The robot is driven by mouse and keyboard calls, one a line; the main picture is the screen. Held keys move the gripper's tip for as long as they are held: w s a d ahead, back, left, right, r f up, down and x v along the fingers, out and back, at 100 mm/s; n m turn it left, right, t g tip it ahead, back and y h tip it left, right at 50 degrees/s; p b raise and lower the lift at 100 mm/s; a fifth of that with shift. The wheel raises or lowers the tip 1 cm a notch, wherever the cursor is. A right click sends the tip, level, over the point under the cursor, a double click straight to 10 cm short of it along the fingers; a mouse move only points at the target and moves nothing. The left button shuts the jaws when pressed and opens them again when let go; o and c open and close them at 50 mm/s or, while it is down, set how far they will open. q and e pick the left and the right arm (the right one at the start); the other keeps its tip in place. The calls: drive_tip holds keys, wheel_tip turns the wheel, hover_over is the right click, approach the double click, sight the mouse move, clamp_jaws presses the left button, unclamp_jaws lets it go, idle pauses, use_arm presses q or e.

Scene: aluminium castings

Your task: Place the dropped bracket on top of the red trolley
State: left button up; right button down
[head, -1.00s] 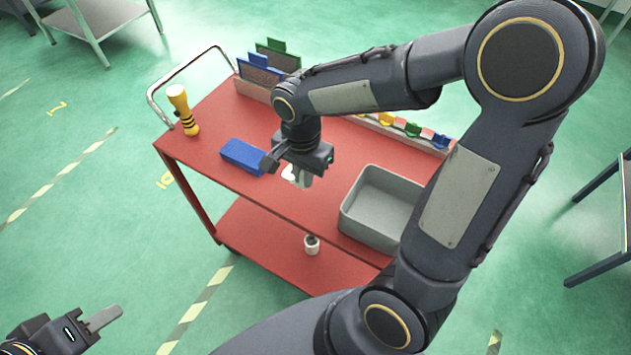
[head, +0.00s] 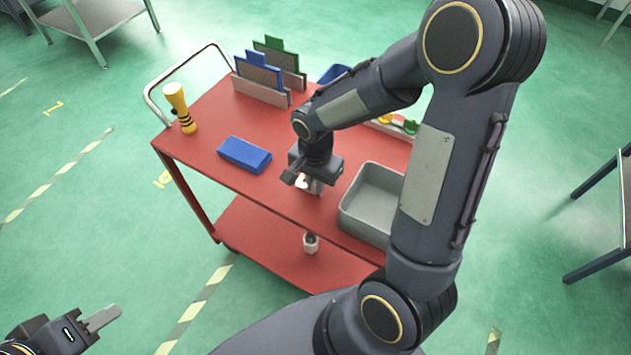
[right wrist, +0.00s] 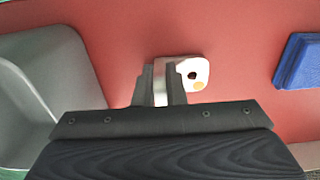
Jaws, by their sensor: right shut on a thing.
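The bracket (right wrist: 190,74) is a small pale metal piece with a dark hole and an orange spot. My right gripper (right wrist: 162,86) is shut on it, with the fingers on either side of its plain part. In the head view the bracket (head: 302,182) shows just below the right gripper (head: 313,186), over the red trolley's top (head: 205,147) between the blue block and the grey bin. I cannot tell whether it touches the surface. My left gripper (head: 103,318) is low at the left, away from the trolley; its finger opening is unclear.
A grey bin (head: 350,215) stands right of the right gripper, a blue block (head: 244,154) to its left. A yellow torch-like item (head: 180,107) and upright boards (head: 262,78) stand farther back.

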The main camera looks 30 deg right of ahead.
drive_tip(key=c, duration=1.5)
unclamp_jaws()
drive_tip(key=shift+f, duration=0.1)
wheel_tip(320, 180, up, 11)
drive_tip(key=shift+r+p, duration=0.1)
drive_tip(key=shift+p, duration=0.55)
drive_tip(key=s+a+r+n+t+y, duration=0.1)
drive_tip(key=s+r+n+t+y, duration=0.1)
drive_tip(key=s+n, duration=0.3)
drive_tip(key=s+a+r+n+t+y, duration=0.1)
drive_tip(key=s+r+n+t, duration=0.2)
drive_tip(key=s, duration=0.6)
drive_tip(key=shift+s+a+r+n+t+y, duration=0.2)
drive_tip(key=shift+a+n+t+y, duration=0.15)
drive_tip(key=shift+n, duration=0.85)
